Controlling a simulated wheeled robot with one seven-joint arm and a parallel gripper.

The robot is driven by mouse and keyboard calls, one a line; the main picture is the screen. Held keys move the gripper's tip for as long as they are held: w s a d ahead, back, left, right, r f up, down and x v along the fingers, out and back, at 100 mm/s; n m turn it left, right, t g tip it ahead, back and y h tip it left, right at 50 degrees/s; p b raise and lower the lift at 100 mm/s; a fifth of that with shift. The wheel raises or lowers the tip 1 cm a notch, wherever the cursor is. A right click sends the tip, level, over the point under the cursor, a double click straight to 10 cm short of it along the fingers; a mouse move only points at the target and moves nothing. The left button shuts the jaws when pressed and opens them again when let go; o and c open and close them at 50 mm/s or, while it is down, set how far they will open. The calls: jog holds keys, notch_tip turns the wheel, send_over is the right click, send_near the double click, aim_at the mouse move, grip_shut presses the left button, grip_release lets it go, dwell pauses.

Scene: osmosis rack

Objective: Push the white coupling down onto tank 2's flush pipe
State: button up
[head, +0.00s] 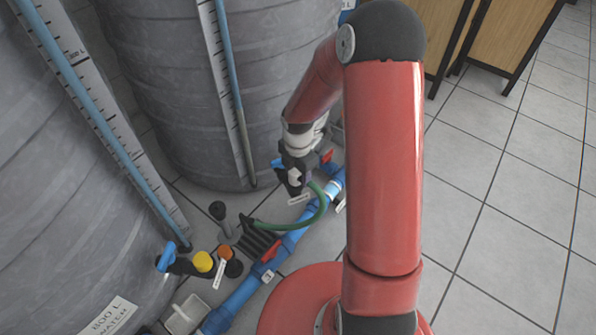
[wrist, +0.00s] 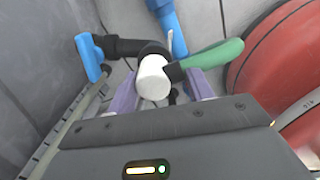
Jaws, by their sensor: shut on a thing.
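The white coupling (wrist: 153,77) is between the purple fingers of my gripper (wrist: 160,92) in the wrist view, and the fingers are shut on it. A green hose (wrist: 215,54) joins its right side. A black pipe fitting (wrist: 130,47) with a blue handle (wrist: 90,57) lies just behind it; I cannot tell whether the coupling touches it. In the head view my gripper (head: 296,181) is low beside the far grey tank (head: 170,95), and the green hose (head: 312,212) curves down from it. Tank 2's flush pipe cannot be told for certain.
A blue pipe (head: 240,297) runs along the floor below my gripper, with red-handled valves. Capped fittings (head: 203,262) in yellow and orange stand by the near tank (head: 60,215). A white tray (head: 186,315) lies at the bottom. The tiled floor at right is clear.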

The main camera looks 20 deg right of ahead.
aim_at(298, 172)
jog(key=shift+f+b, duration=0.3)
jog(key=shift+f, duration=0.15)
jog(key=o, duration=1)
jog(key=shift+r, duration=0.15)
notch_tip(298, 172, up, 8)
jog(key=shift+f+p, duration=0.2)
jog(key=shift+p, duration=0.9)
jog(key=shift+r, duration=0.1)
jog(key=s+r+m+t+p, duration=0.2)
jog(key=s+r+m, duration=0.5)
jog(key=r, duration=0.3)
jog(key=s+r+m+t+p, duration=0.1)
jog(key=s+r+m+p, duration=0.1)
jog(key=s+r+m, duration=0.5)
jog(key=s+r+m+t+p, duration=0.2)
jog(key=s+r+m, duration=0.5)
jog(key=r, duration=0.5)
jog(key=shift+s+a+r+m+t+p, duration=0.15)
jog(key=shift+a+r+m+p, duration=0.05)
jog(key=shift+m, duration=0.3)
jog(key=shift+s+a+r+m+t+p, duration=0.1)
jog(key=shift+a+r+m+t+p, duration=0.1)
jog(key=shift+m, duration=0.3)
